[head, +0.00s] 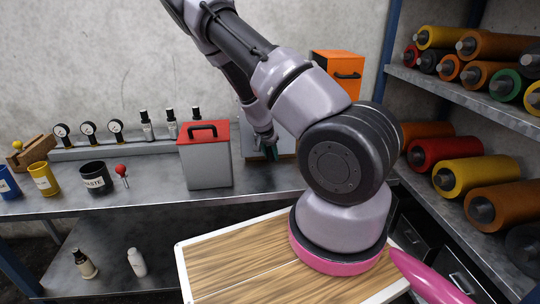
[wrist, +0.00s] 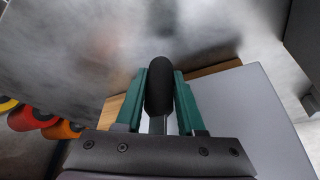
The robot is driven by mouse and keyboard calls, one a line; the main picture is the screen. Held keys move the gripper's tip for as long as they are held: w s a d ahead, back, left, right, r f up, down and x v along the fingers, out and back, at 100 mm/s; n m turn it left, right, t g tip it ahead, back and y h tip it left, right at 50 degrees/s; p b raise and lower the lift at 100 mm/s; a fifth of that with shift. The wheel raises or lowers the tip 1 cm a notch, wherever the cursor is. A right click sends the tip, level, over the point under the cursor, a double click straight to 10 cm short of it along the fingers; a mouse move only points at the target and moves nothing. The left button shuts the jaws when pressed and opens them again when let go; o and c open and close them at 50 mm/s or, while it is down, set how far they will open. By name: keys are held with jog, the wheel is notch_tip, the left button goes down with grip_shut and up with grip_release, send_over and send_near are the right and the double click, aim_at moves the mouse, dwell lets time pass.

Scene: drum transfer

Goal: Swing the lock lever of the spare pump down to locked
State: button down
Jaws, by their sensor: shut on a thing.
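My gripper (wrist: 159,100) has green fingers and is shut on a black rounded grip on a thin metal stem, which I take to be the lock lever (wrist: 159,75). In the head view my gripper (head: 270,150) is at the far side of the bench, to the right of the red-topped grey box. A grey body (head: 285,144), perhaps the spare pump, shows partly behind my gripper and arm. A flat grey surface (wrist: 245,110) lies right of the fingers in the wrist view. The lever's pivot is hidden, and its angle is hard to tell.
The grey box with a red top (head: 206,160) stands close left of my gripper. An orange box (head: 338,62) stands behind my arm. Gauges, bottles and cups line the bench (head: 150,197) at left. Coloured rollers (head: 455,150) fill the right shelves.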

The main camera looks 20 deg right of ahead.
jog(key=shift+d, duration=0.1)
jog(key=c, duration=0.5)
grip_release()
jog(key=shift+v, duration=5.4)
